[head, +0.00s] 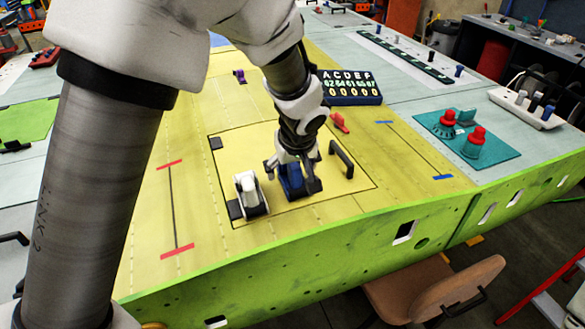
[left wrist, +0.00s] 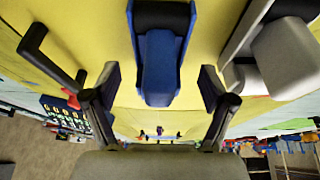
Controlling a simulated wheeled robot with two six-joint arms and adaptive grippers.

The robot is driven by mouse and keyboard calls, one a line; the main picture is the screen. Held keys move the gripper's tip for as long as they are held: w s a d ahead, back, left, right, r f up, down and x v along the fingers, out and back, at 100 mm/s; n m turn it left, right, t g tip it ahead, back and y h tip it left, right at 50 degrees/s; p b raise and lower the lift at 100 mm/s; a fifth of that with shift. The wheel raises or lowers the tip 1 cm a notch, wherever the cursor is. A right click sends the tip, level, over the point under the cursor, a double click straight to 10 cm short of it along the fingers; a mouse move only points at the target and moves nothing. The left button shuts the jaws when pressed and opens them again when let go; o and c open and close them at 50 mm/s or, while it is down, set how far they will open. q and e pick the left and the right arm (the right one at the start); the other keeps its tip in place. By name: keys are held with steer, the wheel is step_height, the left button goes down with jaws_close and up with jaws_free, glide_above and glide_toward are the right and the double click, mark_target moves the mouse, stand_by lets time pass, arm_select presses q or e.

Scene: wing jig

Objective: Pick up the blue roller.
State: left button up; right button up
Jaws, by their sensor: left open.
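The blue roller (head: 291,182) stands on the yellow panel, partly covered by my left gripper (head: 293,175) in the head view. My left gripper is above and around it with its fingers open. In the left wrist view the blue roller (left wrist: 160,70) lies between the two spread fingers of the left gripper (left wrist: 159,84), with a visible gap on each side. Its far end is cut off by the picture's top edge. My right gripper is not in view.
A white roller (head: 250,194) stands close to the left of the blue one. A black handle (head: 341,160) rises on its right. A black number board (head: 349,87) and a red item (head: 339,122) lie farther back. A teal plate with red-topped knobs (head: 466,135) is at right.

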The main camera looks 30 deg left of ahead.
arm_select(q)
steer(key=shift+w+a+f, duration=0.3)
steer(key=shift+w+f, duration=0.15)
steer(key=shift+f, duration=0.1)
steer(key=shift+w+a+f, duration=0.3)
steer(key=shift+w+f, duration=0.1)
steer(key=shift+f, duration=0.1)
steer(key=shift+s+d+r, duration=0.25)
steer(key=shift+s, duration=0.1)
steer(key=c, duration=0.8)
steer(key=shift+s, duration=0.15)
steer(key=c, duration=0.6)
